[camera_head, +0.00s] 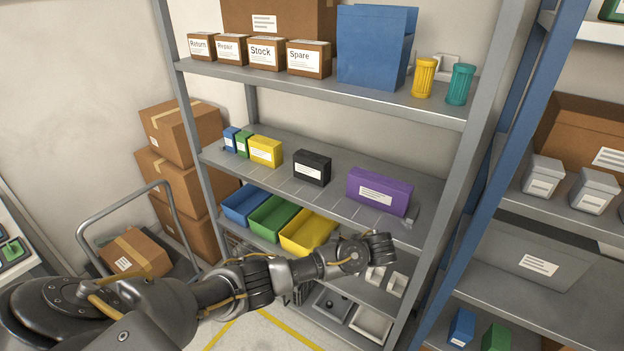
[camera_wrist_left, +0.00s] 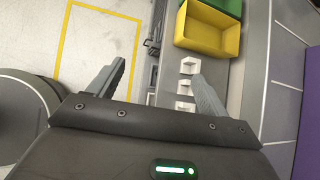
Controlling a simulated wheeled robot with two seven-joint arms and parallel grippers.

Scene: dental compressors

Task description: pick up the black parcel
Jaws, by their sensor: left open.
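The black parcel (camera_head: 312,168) is a small box with a white label on its front. It stands upright on the middle shelf (camera_head: 330,198), between a yellow box and a purple box. My left gripper (camera_head: 384,248) is in front of the shelving, lower than the parcel and to its right in the head view. It is apart from the parcel. In the left wrist view my left gripper (camera_wrist_left: 158,78) has its two fingers spread wide with nothing between them. The black parcel does not show in the left wrist view. My right gripper is in neither view.
The purple box (camera_head: 380,192) and the yellow box (camera_head: 265,151) flank the parcel with gaps. Open bins, including a yellow bin (camera_head: 309,232), sit just below. A grey rack post (camera_head: 455,180) stands right of the gripper. Cartons and a trolley are at left.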

